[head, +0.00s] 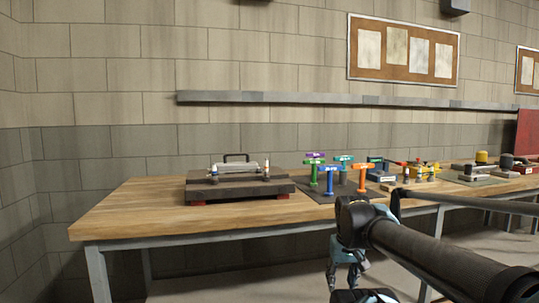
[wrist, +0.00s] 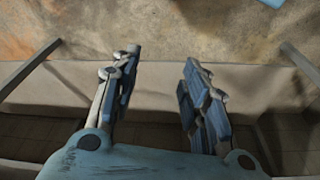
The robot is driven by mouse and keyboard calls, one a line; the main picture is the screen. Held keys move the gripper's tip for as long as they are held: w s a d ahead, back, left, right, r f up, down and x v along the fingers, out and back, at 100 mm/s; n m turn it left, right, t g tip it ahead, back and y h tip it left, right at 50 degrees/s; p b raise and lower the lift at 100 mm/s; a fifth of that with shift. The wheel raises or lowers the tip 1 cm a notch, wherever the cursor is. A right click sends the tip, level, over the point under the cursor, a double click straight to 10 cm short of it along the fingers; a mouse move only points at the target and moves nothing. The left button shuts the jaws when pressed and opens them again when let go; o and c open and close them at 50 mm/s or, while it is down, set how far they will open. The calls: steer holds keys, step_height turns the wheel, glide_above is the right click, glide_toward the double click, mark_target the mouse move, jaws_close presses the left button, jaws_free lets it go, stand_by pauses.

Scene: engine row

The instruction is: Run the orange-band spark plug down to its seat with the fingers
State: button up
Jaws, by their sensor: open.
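A dark block-like engine part (head: 240,188) with a grey metal cover and handle (head: 238,167) sits on the left half of the bench. Small upright plug-like pieces stand at its left end (head: 214,172) and right end (head: 266,168). They are too small to tell which has an orange band, or how deep either sits. My gripper (head: 346,278) hangs below and in front of the bench edge, well apart from the block. In the wrist view my gripper (wrist: 160,75) has its two fingers apart, with nothing between them.
T-handled tools in several colours (head: 332,178) stand on a dark mat right of the block. More small parts (head: 418,170) lie farther right. The wooden bench (head: 130,207) has clear room at its left end and front. My arm crosses the lower right.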

steer(key=w+a+r+n, duration=0.2)
steer(key=w+a+r, duration=0.2)
steer(key=w+r, duration=0.85)
step_height(320, 180, up, 29)
steer(key=n+t+y, duration=0.1)
steer(key=n+y, duration=0.1)
steer(key=n, duration=0.2)
glide_above(266, 169)
steer(key=s+d, duration=0.3)
steer(key=x, duration=1.7)
steer(key=shift+w+a+f, duration=0.15)
steer(key=shift+w+a, duration=0.1)
steer(key=shift+a, duration=0.2)
